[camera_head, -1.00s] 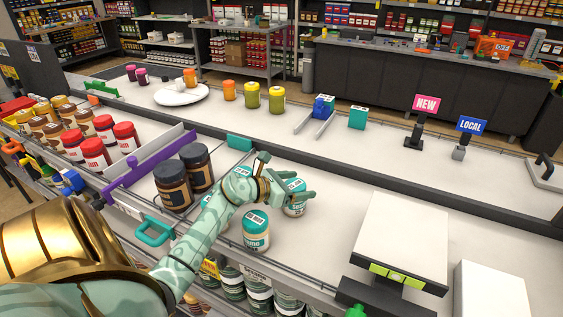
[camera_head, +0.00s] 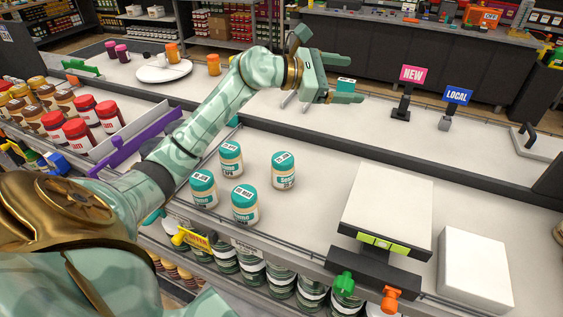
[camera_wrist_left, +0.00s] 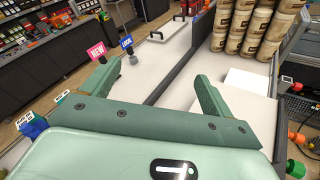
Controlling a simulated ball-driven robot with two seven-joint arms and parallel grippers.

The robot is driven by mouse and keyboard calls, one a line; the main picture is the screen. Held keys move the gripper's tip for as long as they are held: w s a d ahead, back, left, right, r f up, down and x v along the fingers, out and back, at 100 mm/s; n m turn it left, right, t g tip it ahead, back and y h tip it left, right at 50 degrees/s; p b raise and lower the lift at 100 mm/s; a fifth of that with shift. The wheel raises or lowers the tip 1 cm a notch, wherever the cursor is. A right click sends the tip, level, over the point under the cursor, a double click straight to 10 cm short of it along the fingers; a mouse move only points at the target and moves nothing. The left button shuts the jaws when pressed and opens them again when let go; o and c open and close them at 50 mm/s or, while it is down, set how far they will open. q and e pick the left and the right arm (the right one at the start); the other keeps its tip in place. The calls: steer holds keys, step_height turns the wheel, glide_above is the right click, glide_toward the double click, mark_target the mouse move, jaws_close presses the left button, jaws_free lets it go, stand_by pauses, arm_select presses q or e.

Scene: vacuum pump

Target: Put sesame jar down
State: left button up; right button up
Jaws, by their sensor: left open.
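Several sesame jars with teal lids stand upright on the white shelf. One sesame jar (camera_head: 283,171) stands at the right of the group, one (camera_head: 244,205) at the front, one (camera_head: 203,189) at the left and one (camera_head: 230,160) at the back. My left gripper (camera_head: 352,92) is raised above and behind the jars, over the rear counter. It is open and holds nothing. In the left wrist view its two fingers (camera_wrist_left: 152,90) are spread wide with nothing between them. My right gripper is not in view.
A white-topped scale (camera_head: 389,205) and a white box (camera_head: 475,270) stand right of the jars. A purple divider (camera_head: 137,144) lies to the left, by red-lidded jars (camera_head: 78,134). Pink NEW (camera_head: 412,75) and blue LOCAL (camera_head: 457,95) signs stand on the rear counter.

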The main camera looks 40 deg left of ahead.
arm_select(q)
steer(key=w+d+r+m+g+y, duration=0.1)
steer(key=d+r+m+g, duration=0.1)
steer(key=n+g+y, duration=0.4)
steer(key=g+y, duration=0.3)
steer(key=g, duration=0.3)
glide_above(280, 157)
steer(key=a, duration=0.2)
step_height(280, 157, down, 14)
steer(key=f, duration=0.3)
steer(key=d+f+b, duration=0.1)
steer(key=f, duration=0.6)
steer(key=shift+d, duration=0.35)
steer(key=f, duration=0.4)
steer(key=d+f+b, duration=0.1)
steer(key=f, duration=0.1)
steer(key=shift+w+f, duration=0.15)
steer(key=c, duration=1.4)
